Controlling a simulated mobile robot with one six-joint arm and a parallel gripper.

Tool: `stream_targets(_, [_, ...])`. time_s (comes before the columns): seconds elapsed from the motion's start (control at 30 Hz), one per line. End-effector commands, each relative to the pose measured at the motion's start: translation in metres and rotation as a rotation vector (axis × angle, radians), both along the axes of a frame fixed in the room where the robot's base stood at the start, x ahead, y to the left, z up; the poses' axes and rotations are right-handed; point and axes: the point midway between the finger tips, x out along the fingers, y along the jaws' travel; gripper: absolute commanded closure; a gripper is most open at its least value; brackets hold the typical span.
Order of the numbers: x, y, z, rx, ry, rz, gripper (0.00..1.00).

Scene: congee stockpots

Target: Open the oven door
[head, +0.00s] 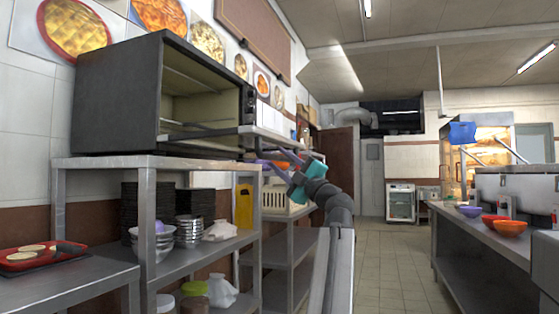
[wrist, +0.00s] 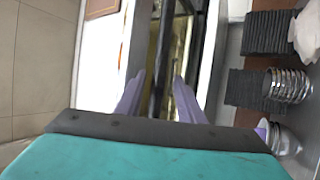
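The oven (head: 118,95) is a dark box on top of a steel shelf at the left. Its cream interior (head: 195,105) shows through the front. A dark bar (head: 205,132) crosses low at the front; I cannot tell whether it is the door's edge or handle, or how far the door is lowered. My gripper (head: 272,160) is to the right of the oven front, near its lower edge level. In the wrist view its two purple fingers (wrist: 158,100) are apart, with a dark bar (wrist: 188,55) and the oven interior seen beyond and between them. Contact is unclear.
Black stacked plates (head: 137,205) and metal bowls (head: 188,230) stand on the shelf below the oven. A red tray (head: 40,257) lies at lower left. Another steel shelf (head: 290,245) stands farther back. The tiled aisle (head: 385,260) is clear; a counter with bowls (head: 480,222) is at right.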

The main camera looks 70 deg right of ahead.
Motion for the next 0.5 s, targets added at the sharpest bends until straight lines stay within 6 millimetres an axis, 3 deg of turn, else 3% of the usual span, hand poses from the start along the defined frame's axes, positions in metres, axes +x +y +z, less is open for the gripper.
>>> stream_targets(0.5, [-0.044,0.019,-0.027,0.002,0.001,-0.002,0.65])
